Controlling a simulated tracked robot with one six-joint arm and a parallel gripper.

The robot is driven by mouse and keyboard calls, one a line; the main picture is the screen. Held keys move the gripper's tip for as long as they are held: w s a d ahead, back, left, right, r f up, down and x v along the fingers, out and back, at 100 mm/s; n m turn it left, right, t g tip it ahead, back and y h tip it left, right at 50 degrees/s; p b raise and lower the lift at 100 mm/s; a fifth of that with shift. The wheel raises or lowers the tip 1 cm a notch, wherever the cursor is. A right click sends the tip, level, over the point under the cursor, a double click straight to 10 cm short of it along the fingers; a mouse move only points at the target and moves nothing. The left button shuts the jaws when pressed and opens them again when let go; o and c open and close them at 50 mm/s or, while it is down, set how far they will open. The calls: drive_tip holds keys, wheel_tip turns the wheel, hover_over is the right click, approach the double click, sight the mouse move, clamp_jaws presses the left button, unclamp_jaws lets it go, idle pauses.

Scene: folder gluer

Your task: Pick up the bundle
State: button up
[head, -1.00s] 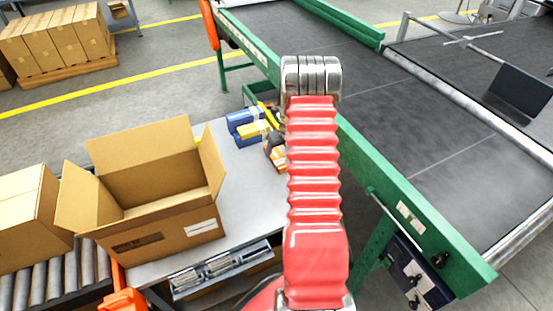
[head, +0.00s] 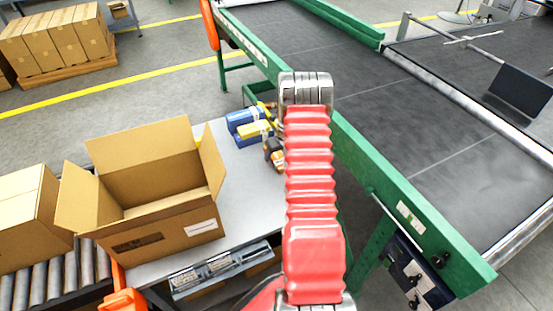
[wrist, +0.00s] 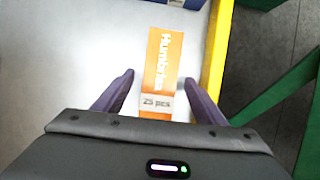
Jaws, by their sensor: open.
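An orange and white bundle (wrist: 161,75) lies on the pale table (wrist: 90,45) in the wrist view, with white lettering and "25 pcs" on its white end. My gripper (wrist: 159,81) is open above it, one dark finger to each side with a gap on both sides. I cannot tell how high the fingers are above the table.
Blue and yellow packs (head: 243,120) lie just behind the bundle. An open cardboard box (head: 165,235) stands left on the table. A green-framed conveyor (head: 405,215) runs along the right. A yellow edge strip (wrist: 216,55) lies right of the bundle.

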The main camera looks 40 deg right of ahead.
drive_tip(key=shift+w+f, duration=0.15)
drive_tip(key=shift+f, duration=0.2)
idle(0.3)
drive_tip(key=c, duration=1.2)
